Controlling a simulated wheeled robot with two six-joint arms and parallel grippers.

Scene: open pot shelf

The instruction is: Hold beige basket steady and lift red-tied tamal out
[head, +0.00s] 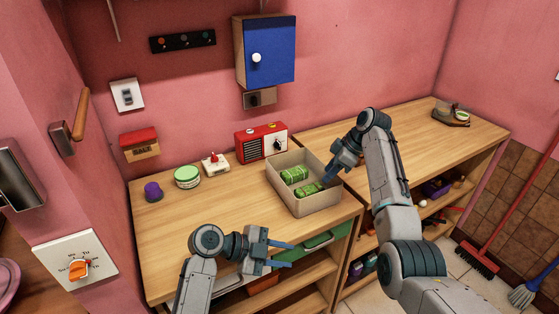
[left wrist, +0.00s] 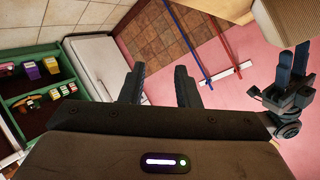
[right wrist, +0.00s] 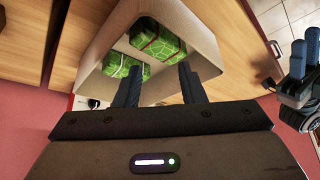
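The beige basket (head: 318,205) stands upright on the wooden counter, and its wall shows in the right wrist view (right wrist: 205,35). Two green tamales lie inside. The red-tied tamal (right wrist: 158,45) has a red band; the other tamal (right wrist: 125,66) has a pale tie. In the head view the ties are too small to tell apart. My right gripper (head: 331,178) is open and empty at the basket's right side, fingers pointing at it; contact cannot be told. My left gripper (head: 288,254) is open and empty, in front of the counter, below and left of the basket.
A red radio (head: 262,144) stands behind the basket. A green-lidded jar (head: 187,177), a purple cup (head: 152,191) and a small red-and-white item (head: 215,163) stand to the left. A blue cabinet (head: 268,50) hangs above. The counter's front left is clear.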

